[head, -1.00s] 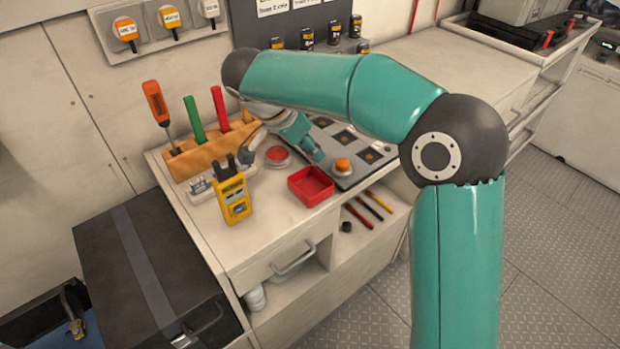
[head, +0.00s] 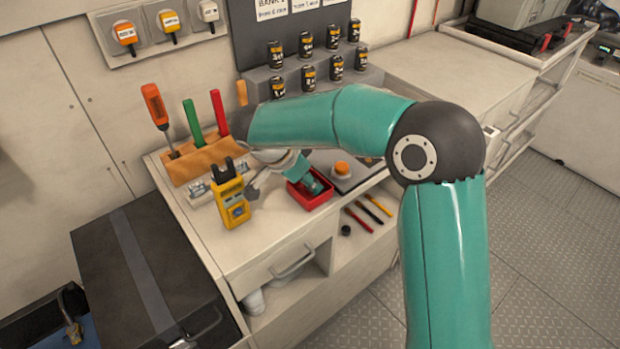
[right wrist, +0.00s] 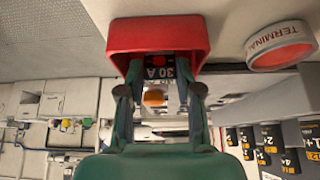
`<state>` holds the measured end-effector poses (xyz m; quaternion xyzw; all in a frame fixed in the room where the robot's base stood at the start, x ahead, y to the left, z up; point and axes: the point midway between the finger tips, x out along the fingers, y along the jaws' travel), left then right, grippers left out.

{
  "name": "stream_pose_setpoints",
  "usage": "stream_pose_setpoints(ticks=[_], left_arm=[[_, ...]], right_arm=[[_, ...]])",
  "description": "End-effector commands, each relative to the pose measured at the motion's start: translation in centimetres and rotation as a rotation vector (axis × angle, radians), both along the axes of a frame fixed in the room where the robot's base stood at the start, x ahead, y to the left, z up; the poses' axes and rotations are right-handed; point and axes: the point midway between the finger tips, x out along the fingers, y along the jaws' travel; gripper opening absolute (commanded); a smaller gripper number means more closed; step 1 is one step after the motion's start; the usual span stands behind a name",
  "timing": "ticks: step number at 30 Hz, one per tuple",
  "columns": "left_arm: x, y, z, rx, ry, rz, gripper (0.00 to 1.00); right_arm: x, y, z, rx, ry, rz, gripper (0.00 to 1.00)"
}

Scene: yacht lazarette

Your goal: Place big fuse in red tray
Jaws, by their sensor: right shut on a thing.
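My right gripper (head: 312,184) points down at the red tray (head: 309,201), its fingers over or inside the opening. In the right wrist view the gripper (right wrist: 160,92) is shut on a dark fuse (right wrist: 157,70) marked "30 A". The red tray (right wrist: 158,36) is right at the fuse, filling the top middle of that view. I cannot tell whether the fuse touches the tray floor. In the head view the fuse is hidden by the gripper and tray wall. My left gripper is not in view.
A yellow meter (head: 231,203) stands left of the tray and an orange button (head: 342,167) right of it. A roll marked "TERMINAL" (right wrist: 281,46) lies near the tray. Black labelled cylinders (head: 308,75) stand on a step rack behind. Screwdrivers lie on the shelf below.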

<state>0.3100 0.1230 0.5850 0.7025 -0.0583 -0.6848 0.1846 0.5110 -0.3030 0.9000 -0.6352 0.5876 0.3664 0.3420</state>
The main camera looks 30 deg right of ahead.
Motion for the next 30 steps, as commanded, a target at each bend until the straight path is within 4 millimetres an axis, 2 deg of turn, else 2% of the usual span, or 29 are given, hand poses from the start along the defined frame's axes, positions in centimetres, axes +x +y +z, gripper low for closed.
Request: stream_pose_setpoints(ticks=[2,3,4,17,23,30], left_arm=[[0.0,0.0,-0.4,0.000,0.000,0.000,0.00],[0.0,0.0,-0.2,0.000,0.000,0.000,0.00],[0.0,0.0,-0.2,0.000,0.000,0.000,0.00],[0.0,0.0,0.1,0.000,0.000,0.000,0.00],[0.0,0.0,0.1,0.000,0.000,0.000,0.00],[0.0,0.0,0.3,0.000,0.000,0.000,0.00]], right_arm=[[0.0,0.0,-0.3,0.000,0.000,0.000,0.16],[0.0,0.0,-0.1,0.000,0.000,0.000,0.41],[0.0,0.0,-0.1,0.000,0.000,0.000,0.45],[0.0,0.1,0.4,0.000,-0.001,0.000,0.45],[-0.1,1.6,2.9,0.001,-0.005,0.001,0.45],[-0.3,4.1,7.3,0.000,-0.004,0.001,0.45]])
